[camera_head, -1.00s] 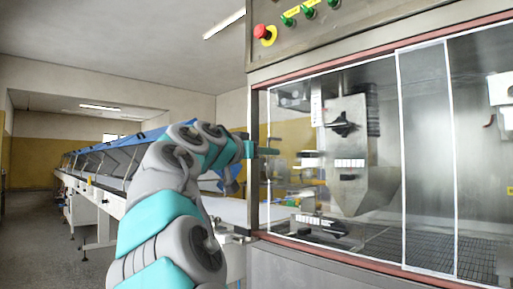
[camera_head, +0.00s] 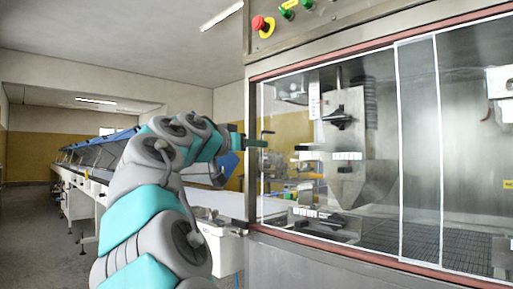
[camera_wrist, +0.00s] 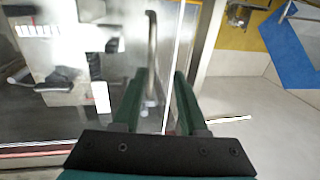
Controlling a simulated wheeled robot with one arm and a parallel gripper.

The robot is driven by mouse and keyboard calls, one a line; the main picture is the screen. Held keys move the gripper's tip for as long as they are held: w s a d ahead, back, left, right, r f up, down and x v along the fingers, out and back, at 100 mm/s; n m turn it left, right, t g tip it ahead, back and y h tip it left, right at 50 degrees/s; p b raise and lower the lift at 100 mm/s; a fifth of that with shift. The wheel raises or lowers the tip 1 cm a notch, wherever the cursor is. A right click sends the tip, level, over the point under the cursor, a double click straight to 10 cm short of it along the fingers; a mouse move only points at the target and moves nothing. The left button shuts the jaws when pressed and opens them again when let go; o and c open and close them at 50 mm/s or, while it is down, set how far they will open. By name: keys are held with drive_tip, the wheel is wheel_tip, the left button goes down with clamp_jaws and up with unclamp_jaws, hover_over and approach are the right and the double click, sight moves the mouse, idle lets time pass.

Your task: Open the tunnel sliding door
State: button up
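The tunnel sliding door (camera_head: 385,100) is a clear glass panel with thin white edges on the front of a steel cabinet. It stands across the left part of the opening, its right edge overlapping a second glass panel (camera_head: 470,150). A metal bar handle (camera_wrist: 152,45) on the door shows upright in the wrist view. My gripper (camera_wrist: 158,82) is open, with its green fingers to either side of the handle's lower part and gaps visible. In the head view my gripper (camera_head: 263,143) is at the door's left edge; its fingers are small there.
The cabinet's red-brown frame (camera_head: 300,240) borders the glass. A red emergency button (camera_head: 258,23) and green buttons sit above. Behind the glass is a metal machine head (camera_head: 345,150). A long conveyor line (camera_head: 85,185) runs back at left; the floor beside it is clear.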

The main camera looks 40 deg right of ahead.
drive_tip(key=b+v, duration=0.1)
drive_tip(key=v, duration=0.6)
idle(0.6)
drive_tip(key=shift+b, duration=0.55)
drive_tip(key=x, duration=0.6)
drive_tip(key=s+x, duration=0.1)
drive_tip(key=x, duration=0.2)
drive_tip(key=shift+s+d+r, duration=0.15)
drive_tip(key=shift+r, duration=0.05)
clamp_jaws()
idle(0.3)
